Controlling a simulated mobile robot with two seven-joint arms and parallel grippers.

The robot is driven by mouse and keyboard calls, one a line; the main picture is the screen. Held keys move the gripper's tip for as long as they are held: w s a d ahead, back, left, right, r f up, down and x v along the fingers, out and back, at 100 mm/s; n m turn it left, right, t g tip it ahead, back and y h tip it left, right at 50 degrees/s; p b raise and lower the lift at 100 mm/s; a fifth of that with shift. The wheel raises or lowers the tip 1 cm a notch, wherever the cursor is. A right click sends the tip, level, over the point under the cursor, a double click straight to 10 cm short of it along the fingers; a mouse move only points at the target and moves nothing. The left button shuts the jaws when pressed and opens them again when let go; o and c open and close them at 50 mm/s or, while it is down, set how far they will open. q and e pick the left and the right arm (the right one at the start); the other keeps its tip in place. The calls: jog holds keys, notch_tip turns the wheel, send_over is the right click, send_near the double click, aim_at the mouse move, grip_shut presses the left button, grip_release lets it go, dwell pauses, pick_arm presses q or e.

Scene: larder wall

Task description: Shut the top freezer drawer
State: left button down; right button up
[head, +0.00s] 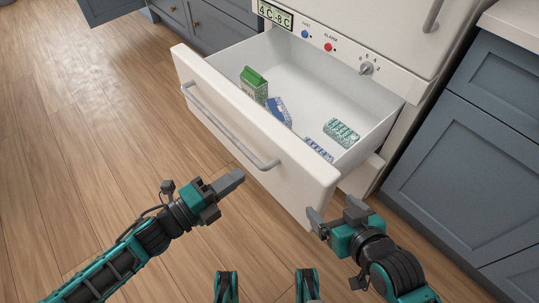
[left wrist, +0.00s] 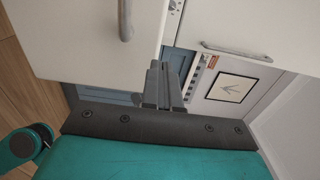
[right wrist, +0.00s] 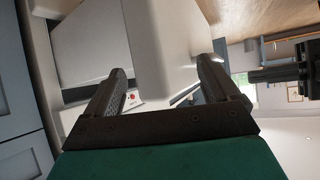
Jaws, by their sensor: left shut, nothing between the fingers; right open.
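The top freezer drawer (head: 255,130) is pulled well out, its white front panel facing me. A grey bar handle (head: 228,130) runs along the panel. My right gripper (head: 335,212) is open at the panel's right end. In the right wrist view its fingers (right wrist: 165,85) stand apart with a white panel edge (right wrist: 160,50) showing between and beyond them. I cannot tell whether either finger touches it.
Inside the drawer lie a green carton (head: 254,84), a blue box (head: 279,111), a green pack (head: 342,132) and a blue-and-white pack (head: 319,149). A control strip with a knob (head: 366,69) is above. Blue cabinets (head: 475,130) stand right. The wooden floor (head: 90,120) at left is clear.

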aim_at(280, 147)
pick_arm(q)
jog(key=b+x, duration=0.2)
jog(key=x, duration=0.8)
jog(key=shift+w+d, duration=0.1)
jog(key=shift+d, duration=0.05)
